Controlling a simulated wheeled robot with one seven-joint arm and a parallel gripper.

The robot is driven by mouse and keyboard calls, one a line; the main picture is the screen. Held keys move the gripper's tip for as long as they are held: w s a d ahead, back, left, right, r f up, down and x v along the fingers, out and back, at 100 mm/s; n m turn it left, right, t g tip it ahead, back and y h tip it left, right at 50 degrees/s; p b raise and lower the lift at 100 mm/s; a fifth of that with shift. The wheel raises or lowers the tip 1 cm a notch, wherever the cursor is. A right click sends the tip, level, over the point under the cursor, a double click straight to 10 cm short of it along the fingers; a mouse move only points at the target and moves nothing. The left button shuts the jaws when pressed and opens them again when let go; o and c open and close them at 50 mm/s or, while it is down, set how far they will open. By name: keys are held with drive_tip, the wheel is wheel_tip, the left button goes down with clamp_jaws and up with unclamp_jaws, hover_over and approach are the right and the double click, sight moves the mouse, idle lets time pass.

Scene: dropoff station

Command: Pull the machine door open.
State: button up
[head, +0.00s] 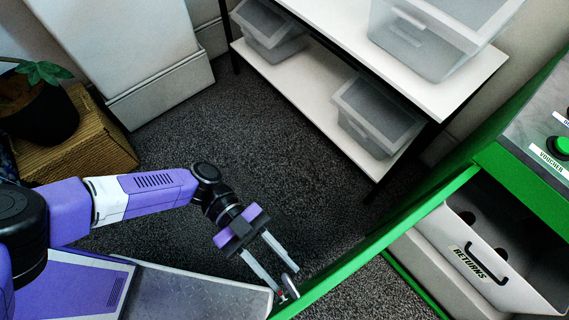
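The machine (540,185) is green and stands at the right. Its green door (385,238) stands open, swung out to the left, and shows mostly as a long edge. A small metal handle (288,286) sits near the door's lower left end. My gripper (289,281) reaches down to the handle from the upper left. Its two grey fingers are spread apart, with the handle between or just beside their tips. Whether they touch it I cannot tell.
A returns bin (476,262) shows inside the machine. A white shelf (310,100) with grey tubs (375,115) stands behind the door. A cardboard box (75,150) with a potted plant (38,105) is at the left. Dark carpet (230,130) is clear between them.

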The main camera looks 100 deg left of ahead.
drive_tip(key=shift+b+v, duration=0.7)
drive_tip(key=shift+v, duration=2.1)
drive_tip(key=shift+s, duration=0.1)
